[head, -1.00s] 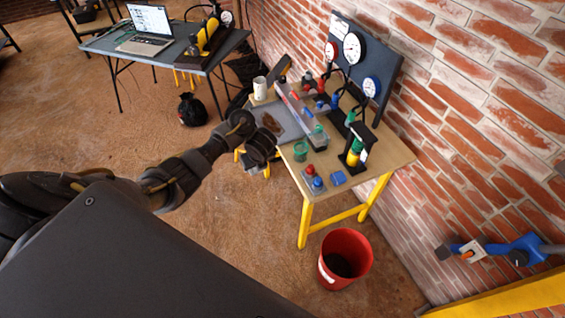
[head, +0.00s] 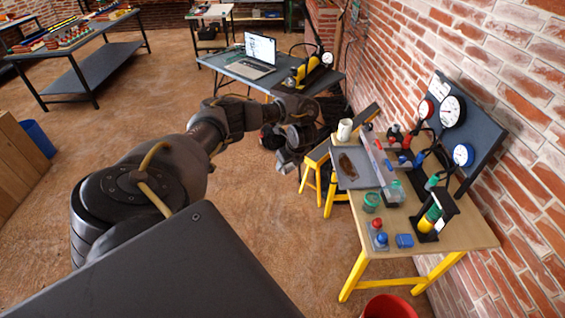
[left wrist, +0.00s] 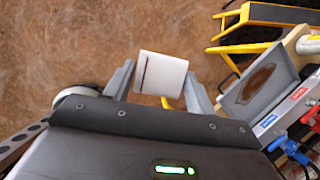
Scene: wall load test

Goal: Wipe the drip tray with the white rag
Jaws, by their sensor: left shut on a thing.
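The grey drip tray (head: 371,179) lies on the wooden bench top with a dark brown stain (head: 348,164) in it. The tray also shows at the right of the left wrist view (left wrist: 234,99). My left gripper (head: 290,160) hangs over the floor, to the left of the tray and apart from it. In the left wrist view, its fingers (left wrist: 160,88) are shut on a white, rolled-looking piece, which I take as the white rag (left wrist: 160,73). The rag is hidden in the head view. My right gripper is out of view.
A white cup (head: 345,129) stands by the tray's far end. A manifold with valves (head: 377,155), green jar (head: 371,202) and gauges (head: 452,110) crowd the bench. A yellow-legged step (head: 313,178) stands beside it. A red bucket (head: 388,307) is below.

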